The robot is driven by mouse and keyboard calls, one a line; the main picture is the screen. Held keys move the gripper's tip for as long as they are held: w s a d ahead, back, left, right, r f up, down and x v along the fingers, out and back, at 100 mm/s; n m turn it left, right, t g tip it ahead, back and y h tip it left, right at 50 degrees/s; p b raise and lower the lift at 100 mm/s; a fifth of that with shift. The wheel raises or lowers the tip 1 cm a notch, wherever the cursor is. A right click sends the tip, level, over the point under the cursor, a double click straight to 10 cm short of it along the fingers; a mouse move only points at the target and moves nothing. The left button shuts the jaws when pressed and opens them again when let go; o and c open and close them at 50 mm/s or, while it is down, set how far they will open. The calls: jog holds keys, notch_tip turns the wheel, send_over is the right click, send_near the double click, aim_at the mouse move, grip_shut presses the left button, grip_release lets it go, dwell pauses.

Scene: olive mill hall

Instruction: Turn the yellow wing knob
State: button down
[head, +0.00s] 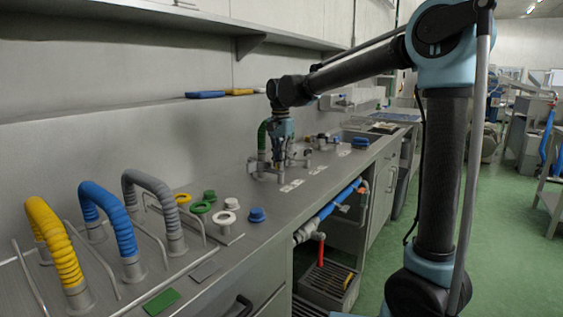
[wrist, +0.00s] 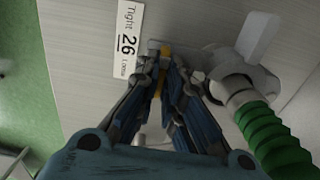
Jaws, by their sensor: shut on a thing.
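The yellow wing knob (wrist: 165,50) shows in the wrist view as a narrow yellow strip between my fingers. My gripper (wrist: 160,62) is shut on it, with one finger on each side. The fingers cover most of the knob, so its turn angle cannot be told. In the head view my gripper (head: 281,168) points down at the steel counter (head: 240,188), and the knob cannot be made out there.
A green ribbed hose (wrist: 272,140) on a grey fitting (wrist: 240,88) stands close right of my gripper. Yellow (head: 55,245), blue (head: 105,215) and grey (head: 155,200) hoses arch at the counter's near end.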

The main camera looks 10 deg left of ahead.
jog(key=c, duration=1.7)
grip_release()
jog(key=shift+w, duration=0.1)
jog(key=shift+r, duration=0.1)
notch_tip(320, 180, up, 12)
jog(key=shift+f, duration=0.15)
jog(key=shift+d, duration=0.15)
